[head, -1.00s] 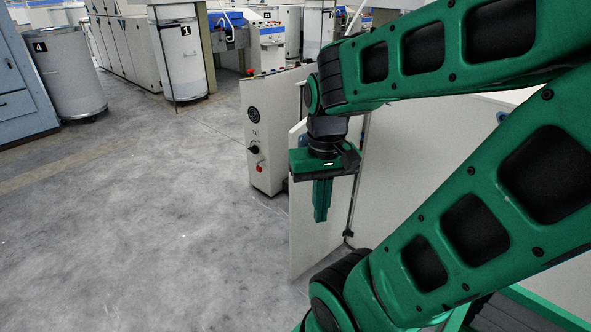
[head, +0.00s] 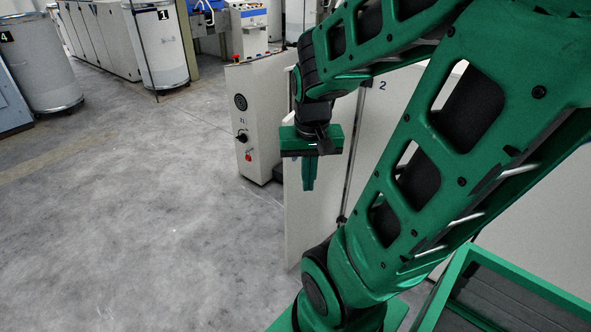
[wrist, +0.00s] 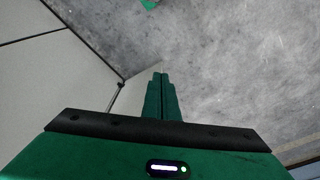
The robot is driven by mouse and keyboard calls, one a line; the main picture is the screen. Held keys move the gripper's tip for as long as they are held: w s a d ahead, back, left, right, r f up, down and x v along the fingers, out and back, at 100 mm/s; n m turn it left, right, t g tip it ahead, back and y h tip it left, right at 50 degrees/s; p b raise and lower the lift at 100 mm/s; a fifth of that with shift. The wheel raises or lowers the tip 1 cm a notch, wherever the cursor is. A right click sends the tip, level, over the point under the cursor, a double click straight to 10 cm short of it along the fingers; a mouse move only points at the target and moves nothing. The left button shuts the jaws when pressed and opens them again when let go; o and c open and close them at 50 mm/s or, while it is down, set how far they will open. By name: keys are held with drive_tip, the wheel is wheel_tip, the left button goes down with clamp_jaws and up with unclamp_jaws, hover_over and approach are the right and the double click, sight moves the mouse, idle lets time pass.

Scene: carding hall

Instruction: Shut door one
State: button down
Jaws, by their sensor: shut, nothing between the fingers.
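A pale flat door panel (head: 308,225) stands open, swung out from the machine's side, behind my gripper in the head view. I see no number on it, so I cannot confirm it is door one. The wrist view shows a pale panel (wrist: 130,97) just left of my fingers, likely the same door. My gripper (head: 308,188) points down, its fingers together and empty. In the wrist view the fingers (wrist: 160,76) are close beside that panel; I cannot tell whether they touch it. My arm hides part of the door and machine.
A machine panel marked 2 (head: 376,112) stands right of the open door. A control cabinet (head: 256,120) with a knob and red button stands behind it. Cans marked 1 (head: 160,50) and 4 (head: 40,70) are farther back. The concrete floor (head: 140,220) at left is clear.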

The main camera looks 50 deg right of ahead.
drive_tip(key=w+d+f+m+t+h, duration=0.2)
drive_tip(key=w+d+f+m, duration=0.25)
drive_tip(key=w+d, duration=0.3)
drive_tip(key=m+t+h, duration=0.2)
drive_tip(key=m, duration=0.3)
approach(297, 171)
wheel_tip(297, 171, down, 4)
drive_tip(key=s+d, duration=0.2)
drive_tip(key=s, duration=0.1)
drive_tip(key=shift+n, duration=0.25)
drive_tip(key=shift+w, duration=2.3)
drive_tip(key=shift+w, duration=0.1)
